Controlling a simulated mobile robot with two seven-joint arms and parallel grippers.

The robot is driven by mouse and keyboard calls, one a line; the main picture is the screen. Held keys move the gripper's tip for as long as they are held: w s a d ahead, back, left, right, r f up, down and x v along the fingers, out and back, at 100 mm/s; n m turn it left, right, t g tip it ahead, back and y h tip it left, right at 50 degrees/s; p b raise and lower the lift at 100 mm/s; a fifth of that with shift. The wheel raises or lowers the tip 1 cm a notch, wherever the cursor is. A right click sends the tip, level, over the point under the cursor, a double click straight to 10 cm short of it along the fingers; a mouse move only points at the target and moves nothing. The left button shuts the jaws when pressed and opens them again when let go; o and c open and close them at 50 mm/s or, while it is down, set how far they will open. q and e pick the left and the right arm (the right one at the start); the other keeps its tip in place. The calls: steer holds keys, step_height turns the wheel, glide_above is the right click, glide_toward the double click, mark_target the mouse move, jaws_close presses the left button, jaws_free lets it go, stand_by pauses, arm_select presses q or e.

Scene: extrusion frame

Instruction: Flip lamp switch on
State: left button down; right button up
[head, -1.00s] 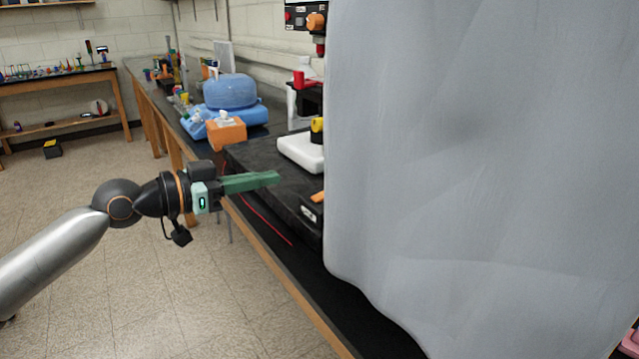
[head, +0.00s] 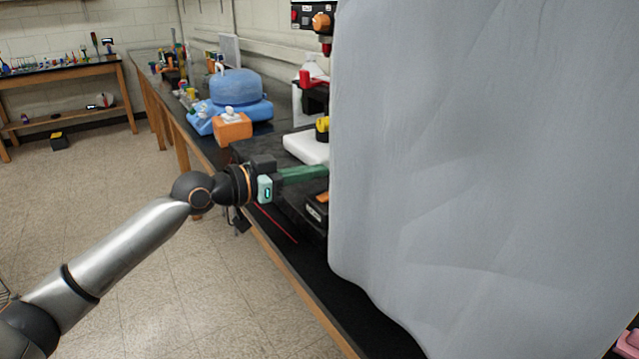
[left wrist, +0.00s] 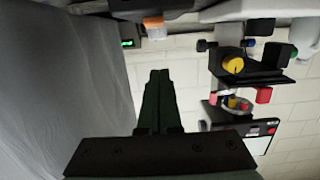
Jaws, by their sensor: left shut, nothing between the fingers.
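My left gripper (head: 322,171) reaches in from the left in the head view, its green fingers shut and empty. Its tips end at the edge of a large grey surface. In the left wrist view the fingers (left wrist: 159,78) lie together, with nothing between them. A small black box (head: 313,212) with an orange part (head: 322,198) sits just below the fingers in the head view. An orange part (left wrist: 153,24) and a small green-lit display (left wrist: 127,43) show beyond the fingertips in the wrist view. I cannot tell for certain which part is the lamp switch.
The grey surface (head: 470,150) blocks the right of the head view. A white base with a yellow knob (head: 322,125) stands behind the gripper. An orange box (head: 232,128) and a blue-covered item (head: 236,90) stand farther back.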

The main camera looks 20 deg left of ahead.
mark_target(320, 198)
arm_select(q)
steer(key=f, duration=0.2)
steer(key=w+d+f, duration=0.1)
steer(key=shift+w+f, duration=0.1)
steer(key=shift+f, duration=0.45)
